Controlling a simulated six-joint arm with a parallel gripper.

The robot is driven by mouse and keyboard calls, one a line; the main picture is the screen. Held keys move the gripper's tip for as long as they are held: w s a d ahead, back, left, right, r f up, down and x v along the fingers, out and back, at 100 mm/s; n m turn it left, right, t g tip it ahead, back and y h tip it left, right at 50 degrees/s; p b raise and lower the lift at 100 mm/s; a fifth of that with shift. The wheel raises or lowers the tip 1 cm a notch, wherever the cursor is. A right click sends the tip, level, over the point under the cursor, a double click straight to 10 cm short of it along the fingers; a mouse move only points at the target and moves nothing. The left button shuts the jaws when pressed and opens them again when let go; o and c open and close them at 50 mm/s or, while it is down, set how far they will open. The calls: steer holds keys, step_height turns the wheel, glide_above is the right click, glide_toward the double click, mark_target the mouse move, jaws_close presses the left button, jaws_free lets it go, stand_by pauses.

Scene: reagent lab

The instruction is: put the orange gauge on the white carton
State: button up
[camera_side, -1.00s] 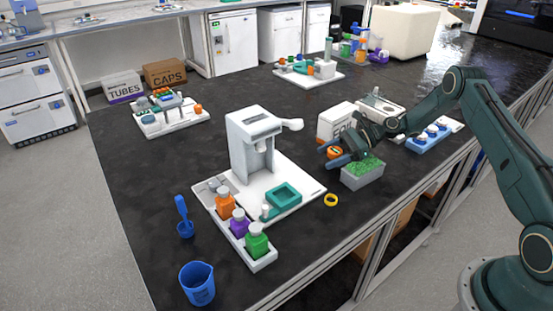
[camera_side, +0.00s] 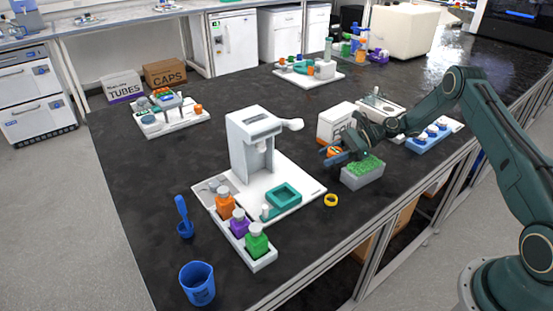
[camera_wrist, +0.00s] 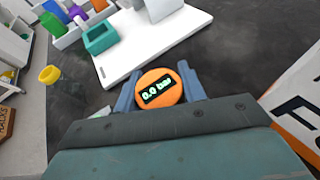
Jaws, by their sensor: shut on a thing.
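The orange gauge (camera_wrist: 160,89) is round, with a dark display reading "0.0 bar". In the wrist view it sits between the two blue fingers of my gripper (camera_wrist: 158,84), which is shut on it. In the side view my gripper (camera_side: 336,156) is just left of the box of green pieces, and the gauge (camera_side: 333,151) is partly hidden by the fingers. The white carton (camera_side: 335,122) with dark lettering stands just behind my gripper, partly covered by my arm. It also shows at the right edge of the wrist view (camera_wrist: 297,92).
A grey box with green contents (camera_side: 362,174) stands close to my gripper. A white dispenser station (camera_side: 254,135) with bottles is to the left. A blue rack (camera_side: 428,138) is to the right. Dark bench between is clear.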

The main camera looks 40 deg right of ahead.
steer(key=shift+r, duration=0.1)
step_height(320, 180, up, 20)
stand_by(0.7)
steer(key=shift+w, duration=0.1)
stand_by(0.4)
step_height(320, 180, up, 11)
steer(key=m+t+h, duration=0.7)
steer(key=m+h, duration=0.1)
steer(key=m, duration=0.1)
glide_above(336, 109)
step_height(336, 109, down, 20)
steer(key=shift+r, duration=0.1)
stand_by(0.3)
steer(key=o, duration=1.1)
steer(key=shift+f, duration=0.2)
steer(key=shift+c, duration=0.2)
